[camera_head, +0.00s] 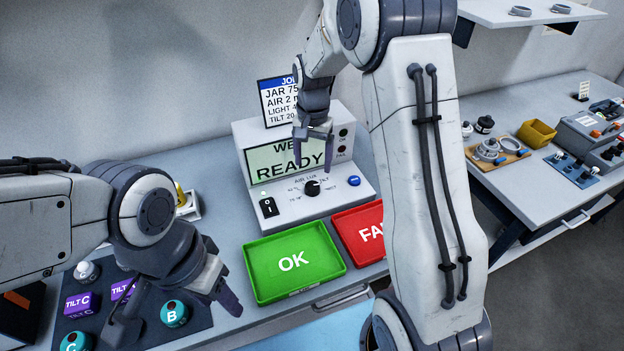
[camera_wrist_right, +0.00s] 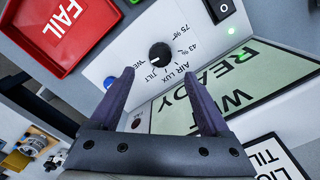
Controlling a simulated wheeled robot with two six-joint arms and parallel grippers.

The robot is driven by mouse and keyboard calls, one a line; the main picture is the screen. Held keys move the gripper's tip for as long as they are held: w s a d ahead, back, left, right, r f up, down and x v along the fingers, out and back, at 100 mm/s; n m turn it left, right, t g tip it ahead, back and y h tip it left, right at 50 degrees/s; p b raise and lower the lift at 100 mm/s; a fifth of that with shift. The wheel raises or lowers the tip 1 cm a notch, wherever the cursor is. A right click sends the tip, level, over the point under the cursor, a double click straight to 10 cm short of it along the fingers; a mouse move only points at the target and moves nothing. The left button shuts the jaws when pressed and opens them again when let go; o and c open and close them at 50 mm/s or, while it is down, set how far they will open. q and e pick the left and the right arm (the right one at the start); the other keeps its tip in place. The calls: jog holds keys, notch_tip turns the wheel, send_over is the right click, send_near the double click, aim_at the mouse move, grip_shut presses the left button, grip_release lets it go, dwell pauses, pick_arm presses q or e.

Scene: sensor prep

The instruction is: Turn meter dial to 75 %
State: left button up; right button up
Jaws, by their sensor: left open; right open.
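The meter (camera_head: 285,215) is a pale box with a sloped front and a lit screen reading READY. Its black dial (camera_head: 312,187) sits among the labels AIR, LUX, TILT, 43% and 75%. My right gripper (camera_head: 313,145) is open and empty in front of the screen. In the right wrist view its fingers (camera_wrist_right: 158,75) are spread to either side below the dial, apart from it. My left gripper (camera_head: 172,318) is open and empty over the dark mat at the lower left.
A green OK tray (camera_head: 262,285) and a red FAIL tray (camera_head: 345,232) lie before the meter. A black rocker switch (camera_head: 268,207) and a blue button (camera_head: 354,181) flank the dial. A job card (camera_head: 278,100) stands behind. Jars and purple blocks (camera_head: 78,304) sit on the mat (camera_head: 190,335).

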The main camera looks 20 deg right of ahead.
aim_at(312, 185)
notch_tip(312, 185, down, 8)
jog(key=shift+r+p, duration=0.1)
jog(key=shift+p, duration=0.3)
grip_shut()
